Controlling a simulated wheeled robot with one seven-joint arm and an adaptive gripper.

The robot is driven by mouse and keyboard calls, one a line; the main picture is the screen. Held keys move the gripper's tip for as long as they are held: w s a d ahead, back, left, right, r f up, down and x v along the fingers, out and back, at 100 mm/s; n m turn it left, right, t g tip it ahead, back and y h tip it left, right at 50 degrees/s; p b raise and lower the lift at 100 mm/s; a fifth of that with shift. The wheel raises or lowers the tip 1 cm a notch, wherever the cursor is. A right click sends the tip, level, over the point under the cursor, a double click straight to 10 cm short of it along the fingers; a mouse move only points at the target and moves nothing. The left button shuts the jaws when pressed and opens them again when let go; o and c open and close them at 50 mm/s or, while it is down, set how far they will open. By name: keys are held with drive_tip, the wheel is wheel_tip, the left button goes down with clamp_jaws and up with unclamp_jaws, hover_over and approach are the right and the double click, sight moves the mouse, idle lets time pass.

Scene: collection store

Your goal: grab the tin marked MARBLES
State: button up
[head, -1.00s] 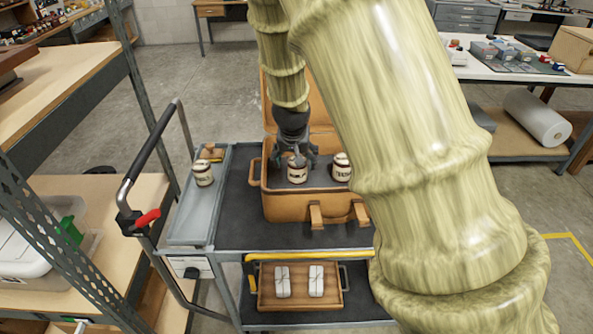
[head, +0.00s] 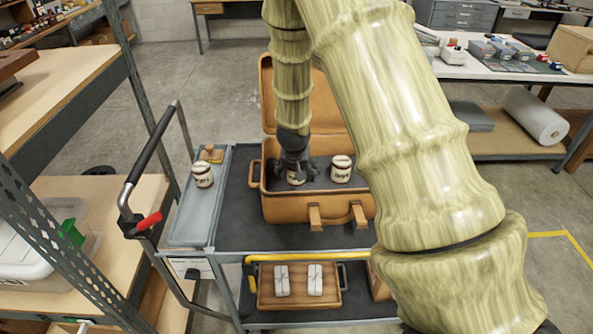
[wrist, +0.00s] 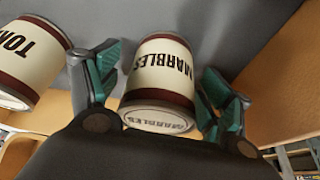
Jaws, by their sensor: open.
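The tin marked MARBLES (wrist: 162,75) is cream with dark brown bands. In the wrist view it sits between the two spread green-padded fingers of my gripper (wrist: 160,92), with a visible gap on both sides. In the head view the tin (head: 296,178) stands inside the open tan case (head: 290,209), and my gripper (head: 296,170) is over it, partly hiding it. A second tin (head: 341,169) stands in the case to the right; in the wrist view a tin whose label starts TOK (wrist: 28,62) is at the left. My gripper is open.
The case stands on a cart with a black mat (head: 235,225). Another tin (head: 202,174) and a small wooden item (head: 211,154) are on the cart's grey left tray (head: 205,222). The case's raised lid (head: 335,110) stands behind. A lower-shelf wooden tray (head: 299,298) holds two white bundles.

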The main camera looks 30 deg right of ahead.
drive_tip(key=shift+f, duration=0.15)
drive_tip(key=c, duration=1.2)
drive_tip(key=shift+c, duration=0.8)
drive_tip(key=shift+w, duration=0.1)
